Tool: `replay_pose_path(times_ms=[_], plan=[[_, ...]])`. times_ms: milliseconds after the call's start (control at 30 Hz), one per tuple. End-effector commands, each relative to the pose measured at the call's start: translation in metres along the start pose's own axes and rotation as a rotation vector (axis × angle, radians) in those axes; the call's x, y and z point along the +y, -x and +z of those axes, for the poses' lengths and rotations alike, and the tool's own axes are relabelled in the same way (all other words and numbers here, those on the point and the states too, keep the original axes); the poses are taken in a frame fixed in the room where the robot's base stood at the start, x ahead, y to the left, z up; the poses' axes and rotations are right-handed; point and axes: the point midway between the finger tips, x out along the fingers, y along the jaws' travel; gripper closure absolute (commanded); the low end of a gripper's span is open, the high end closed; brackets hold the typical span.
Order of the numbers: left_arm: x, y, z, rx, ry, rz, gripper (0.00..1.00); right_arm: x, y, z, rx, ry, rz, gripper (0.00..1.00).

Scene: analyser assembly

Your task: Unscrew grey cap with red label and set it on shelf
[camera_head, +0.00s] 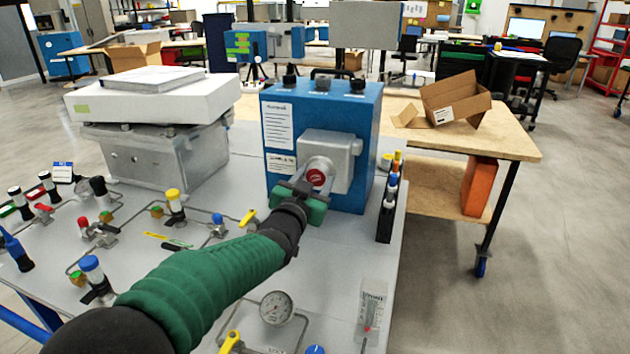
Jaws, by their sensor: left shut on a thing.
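The grey cap with the red label (317,177) sits at the front of a grey metal housing (330,150) on the blue analyser box (364,110). My left gripper (305,190) is at the cap, its green-padded jaws shut on it. The jaws hide the lower part of the cap, so I cannot tell whether the cap is still seated on the housing. My right gripper is not in view.
The grey worktop (240,195) carries valves and tubing on the left, a pressure gauge (276,308) in front and a black marker rack (388,208) on the right. A wooden bench (490,140) with an open cardboard box (455,103) stands behind right.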

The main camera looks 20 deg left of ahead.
Motion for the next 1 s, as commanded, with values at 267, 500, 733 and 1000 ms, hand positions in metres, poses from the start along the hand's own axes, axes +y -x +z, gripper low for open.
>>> replay_pose_path(times_ms=[267,500,733,1000], plan=[[-0.006,0.0,-0.011,0.024,0.654,-0.003,1.0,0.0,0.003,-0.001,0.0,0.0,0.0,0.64],[-0.005,0.0,-0.011,0.025,0.769,0.0,1.0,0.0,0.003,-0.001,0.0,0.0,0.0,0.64],[-0.003,0.0,-0.008,0.018,0.766,0.0,0.34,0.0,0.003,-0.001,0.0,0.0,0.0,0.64],[0.001,0.0,-0.001,0.009,0.68,0.002,0.34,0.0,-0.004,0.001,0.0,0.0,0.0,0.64]])
